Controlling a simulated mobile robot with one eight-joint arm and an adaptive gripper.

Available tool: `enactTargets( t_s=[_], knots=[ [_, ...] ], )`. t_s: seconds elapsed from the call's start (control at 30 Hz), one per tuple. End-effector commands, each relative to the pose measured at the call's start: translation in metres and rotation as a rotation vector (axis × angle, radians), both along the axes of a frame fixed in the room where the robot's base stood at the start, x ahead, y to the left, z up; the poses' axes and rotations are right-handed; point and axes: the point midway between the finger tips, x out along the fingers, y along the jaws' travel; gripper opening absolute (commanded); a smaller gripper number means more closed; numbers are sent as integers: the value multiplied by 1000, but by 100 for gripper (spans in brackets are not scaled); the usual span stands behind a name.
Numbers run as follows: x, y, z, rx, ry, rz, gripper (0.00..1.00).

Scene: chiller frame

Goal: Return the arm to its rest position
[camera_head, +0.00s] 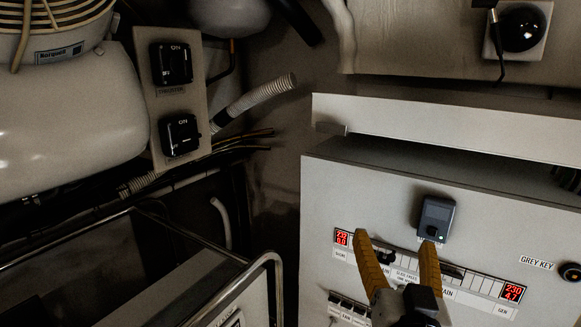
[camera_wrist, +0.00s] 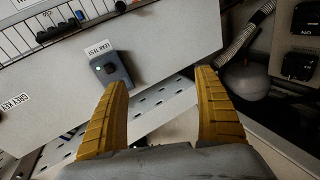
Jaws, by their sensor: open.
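My gripper (camera_head: 395,241) shows at the lower right of the head view, with two yellow-brown ridged fingers in front of a grey control panel (camera_head: 330,200). In the wrist view my gripper (camera_wrist: 161,78) has its fingers spread wide, with nothing between the tips. A small dark box (camera_head: 436,217) with a green light is fixed to the panel near the right finger. It also shows in the wrist view (camera_wrist: 111,70), under a "LEAK TEST" label. The gripper looks empty; its exact gap from the panel cannot be told.
Red number displays (camera_head: 512,292) and breakers sit on the panel. A "GREY KEY" label (camera_head: 537,262) is at the right. At left are a metal rail frame (camera_head: 270,262), a white tank (camera_head: 70,120) and a plate with two black switches (camera_head: 180,135). A perforated rail (camera_wrist: 165,105) crosses the wrist view.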

Motion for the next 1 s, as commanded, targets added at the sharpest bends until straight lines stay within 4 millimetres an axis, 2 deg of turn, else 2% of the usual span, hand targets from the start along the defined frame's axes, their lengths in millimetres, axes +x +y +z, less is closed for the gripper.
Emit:
enactTargets(
  t_s=[0.07,0.13,0.17,0.23,0.3,0.4,0.5,0.6,0.7,1.0],
  knots=[
    [11,39,-8,-34,-15,188,81],
    [14,71,-29,-62,54,343,81],
    [14,81,-44,-72,106,398,81],
    [9,92,-89,-90,273,486,81],
    [-2,85,-139,-93,477,507,81],
    [-25,56,-196,-76,737,445,81],
    [-48,25,-228,-55,912,347,81],
    [-63,4,-243,-39,1010,272,81],
    [-70,-5,-248,-32,1050,235,81],
    [-71,-6,-248,-32,1054,231,81]
  ],
)
